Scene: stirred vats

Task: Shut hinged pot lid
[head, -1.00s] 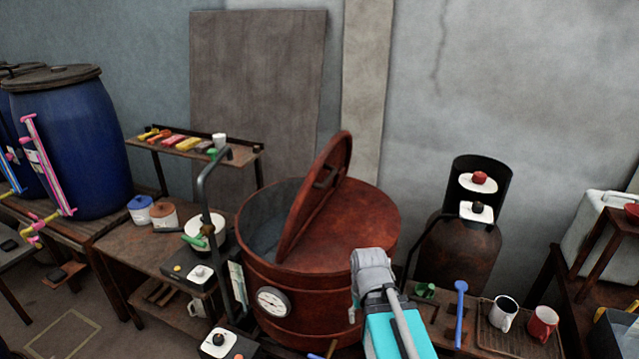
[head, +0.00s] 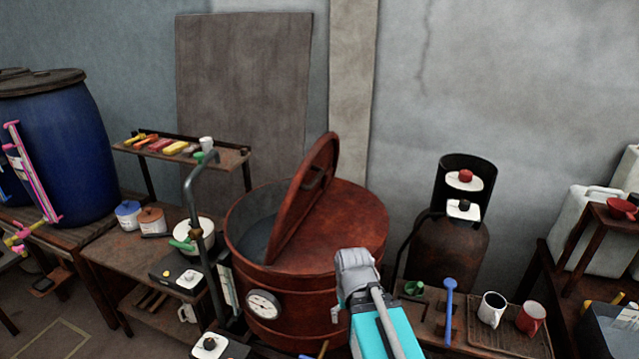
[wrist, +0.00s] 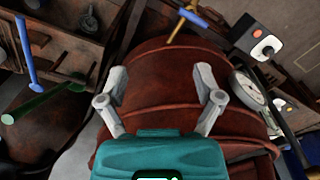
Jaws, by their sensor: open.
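The large rust-red pot (head: 300,292) stands in the middle of the head view, with a round gauge (head: 263,304) on its front. Its hinged lid (head: 304,198) stands raised and tilted, with a dark handle on its face, and the left part of the mouth is uncovered.
A bent grey pipe (head: 197,200) rises left of the pot. A rusty cylinder (head: 452,254) stands to the right. A blue-handled tool (head: 450,305), a white mug (head: 491,309) and a red mug (head: 530,318) are at the front right. A blue barrel (head: 66,150) is at far left.

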